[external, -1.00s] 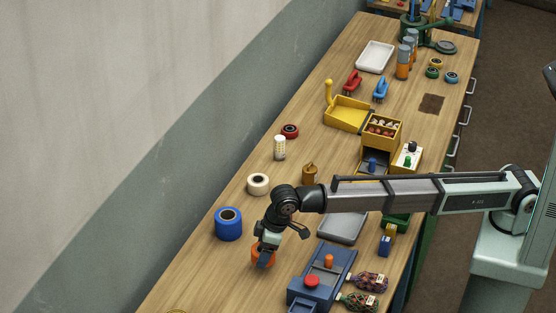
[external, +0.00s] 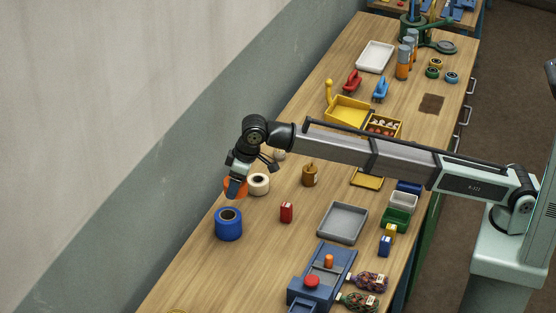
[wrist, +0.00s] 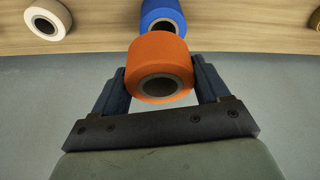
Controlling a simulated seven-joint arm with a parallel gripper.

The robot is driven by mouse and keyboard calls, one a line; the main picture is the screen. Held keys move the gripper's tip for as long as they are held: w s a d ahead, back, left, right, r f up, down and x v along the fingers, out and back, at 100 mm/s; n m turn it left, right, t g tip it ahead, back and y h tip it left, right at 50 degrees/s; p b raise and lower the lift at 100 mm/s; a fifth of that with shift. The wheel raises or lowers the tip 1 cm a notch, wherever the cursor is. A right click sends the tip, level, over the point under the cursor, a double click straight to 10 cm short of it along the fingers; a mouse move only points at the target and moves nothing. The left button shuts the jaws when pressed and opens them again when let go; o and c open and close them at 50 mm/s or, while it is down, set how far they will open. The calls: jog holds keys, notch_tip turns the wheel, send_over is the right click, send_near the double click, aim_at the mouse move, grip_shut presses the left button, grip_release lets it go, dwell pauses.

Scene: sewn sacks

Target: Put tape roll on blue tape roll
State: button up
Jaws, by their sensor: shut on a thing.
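An orange tape roll (wrist: 160,62) is held between the two fingers of my gripper (wrist: 160,88). In the external view my gripper (external: 236,187) holds the orange roll (external: 229,186) in the air, above and slightly behind the blue tape roll (external: 229,228). The blue tape roll stands on the wooden bench with its dark core facing up. In the wrist view the blue roll (wrist: 163,14) shows beyond the orange roll, which partly hides it. The two rolls look apart in the external view.
A cream tape roll (external: 259,186) stands close to the right of my gripper. A red item (external: 286,212), a grey tray (external: 342,222) and a blue device with a red button (external: 320,280) are farther right. The wall is to the left.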

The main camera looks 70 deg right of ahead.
aim_at(223, 181)
jog(key=w+r, duration=0.1)
jog(key=w+a+r+n, duration=0.1)
jog(key=w, duration=0.1)
jog(key=shift+a, duration=0.2)
jog(key=shift+s+f+n, duration=0.2)
jog(key=shift+s+n, duration=0.05)
jog(key=shift+n, duration=0.15)
jog(key=shift+f, duration=0.15)
notch_tip(223, 181, down, 10)
jog(key=shift+r, duration=0.15)
jog(key=o, duration=1.1)
jog(key=shift+c, duration=0.2)
jog(key=v, duration=1.2)
jog(key=shift+w+d+r, duration=0.1)
jog(key=shift+d, duration=0.2)
